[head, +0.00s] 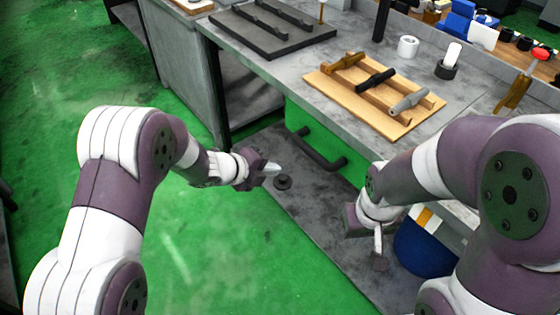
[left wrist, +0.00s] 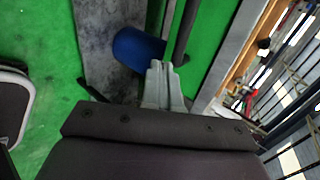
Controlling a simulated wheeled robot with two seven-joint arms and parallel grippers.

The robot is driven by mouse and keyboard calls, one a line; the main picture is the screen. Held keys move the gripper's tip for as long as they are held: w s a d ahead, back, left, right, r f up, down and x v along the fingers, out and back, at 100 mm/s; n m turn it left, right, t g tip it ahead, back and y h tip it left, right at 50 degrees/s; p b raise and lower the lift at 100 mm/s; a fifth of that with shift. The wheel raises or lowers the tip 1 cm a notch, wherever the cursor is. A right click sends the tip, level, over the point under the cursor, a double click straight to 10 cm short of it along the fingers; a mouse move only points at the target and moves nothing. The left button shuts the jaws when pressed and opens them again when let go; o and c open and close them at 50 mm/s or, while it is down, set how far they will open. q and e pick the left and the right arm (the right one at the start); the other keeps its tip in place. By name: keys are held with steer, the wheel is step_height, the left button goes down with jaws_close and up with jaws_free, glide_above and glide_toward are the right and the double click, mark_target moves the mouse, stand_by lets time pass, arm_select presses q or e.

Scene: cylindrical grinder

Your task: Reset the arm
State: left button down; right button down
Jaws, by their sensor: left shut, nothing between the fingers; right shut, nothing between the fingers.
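My left gripper (head: 272,169) is in the middle of the head view, beside the green drawer front and above the low grey ledge. Its fingers are together and empty; they also show in the left wrist view (left wrist: 163,85). My right gripper (head: 379,255) hangs lower right of the drawer, pointing down, its fingers shut with nothing between them. Both arms are bent at the elbow and apart from each other. Neither gripper appears to touch the workbench (head: 270,60).
A wooden tray (head: 330,88) with several handled parts lies on the bench, near a dark tray (head: 265,38), a white ring (head: 407,46) and a holder. The green drawer (head: 350,172) has a dark handle. A blue bin (head: 420,250) stands by my right arm. Green floor is free at left.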

arm_select(q)
steer(key=s+a+n+y+p, duration=0.1)
steer(key=s+a+n+y, duration=0.1)
steer(key=a+n+y, duration=0.35)
steer(key=s+a+n+y+p, duration=0.1)
steer(key=s+a+n+y, duration=0.15)
steer(key=a+n, duration=0.55)
steer(key=s+a+r+n+g+p, duration=0.2)
steer(key=s+a+r+n+p, duration=0.1)
steer(key=s+r+n, duration=0.4)
steer(key=s+a+r+n+g+p, duration=0.2)
steer(key=s+r+n+p, duration=0.3)
steer(key=s+r+n, duration=0.2)
steer(key=s+n, duration=0.1)
steer(key=s, duration=0.1)
steer(key=shift+s+a+g+y, duration=0.3)
steer(key=shift+s+a+y, duration=0.1)
steer(key=shift+s+n, duration=0.1)
steer(key=shift+n, duration=0.15)
